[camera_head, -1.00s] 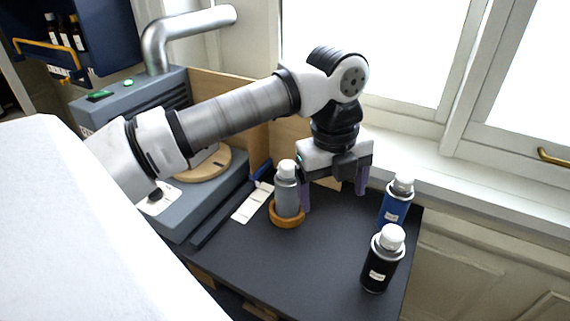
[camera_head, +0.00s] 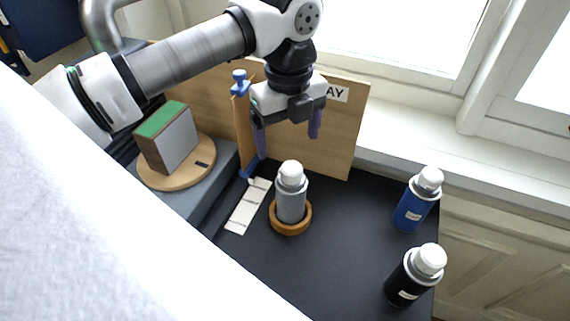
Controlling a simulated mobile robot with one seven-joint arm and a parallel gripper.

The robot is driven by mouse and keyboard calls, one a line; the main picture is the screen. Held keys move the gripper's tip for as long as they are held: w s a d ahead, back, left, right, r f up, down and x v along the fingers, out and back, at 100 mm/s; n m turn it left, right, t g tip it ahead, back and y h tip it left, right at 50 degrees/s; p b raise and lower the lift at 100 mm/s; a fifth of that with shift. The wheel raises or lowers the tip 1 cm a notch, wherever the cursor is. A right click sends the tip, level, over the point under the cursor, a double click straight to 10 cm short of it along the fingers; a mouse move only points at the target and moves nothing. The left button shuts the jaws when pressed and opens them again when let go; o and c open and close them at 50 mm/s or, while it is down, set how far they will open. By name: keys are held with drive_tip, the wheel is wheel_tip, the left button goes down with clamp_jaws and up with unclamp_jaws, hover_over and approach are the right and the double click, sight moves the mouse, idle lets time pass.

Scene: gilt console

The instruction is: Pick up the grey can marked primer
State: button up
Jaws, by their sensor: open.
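A grey can (camera_head: 291,205) with a white cap stands upright in a round wooden ring (camera_head: 290,228) on the dark table top; no label shows on the side facing me. My gripper (camera_head: 287,142) is above and behind the grey can, pointing down. Its two purple fingers are apart with nothing between them, and it does not appear to touch the can. A blue can (camera_head: 412,208) and a black can (camera_head: 404,285), both with white caps and small pale labels, stand upright at the right.
A wooden board (camera_head: 340,125) with partly hidden lettering stands behind the cans. A white strip (camera_head: 246,207) lies left of the grey can. A block with a green top (camera_head: 163,121) sits on a round wooden disc (camera_head: 150,180). The table top (camera_head: 345,235) is clear between the cans.

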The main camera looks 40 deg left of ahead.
sight(288, 167)
wheel_tip(288, 167, down, 8)
drive_tip(key=b, duration=0.4)
drive_tip(key=shift+d, duration=0.1)
drive_tip(key=f, duration=0.2)
drive_tip(key=f+b, duration=0.1)
drive_tip(key=f, duration=0.2)
drive_tip(key=shift+w+d+f+b, duration=0.2)
drive_tip(key=shift+w+f+b, duration=0.1)
drive_tip(key=shift+f+b, duration=0.1)
drive_tip(key=shift+r, duration=0.1)
drive_tip(key=c, duration=1.8)
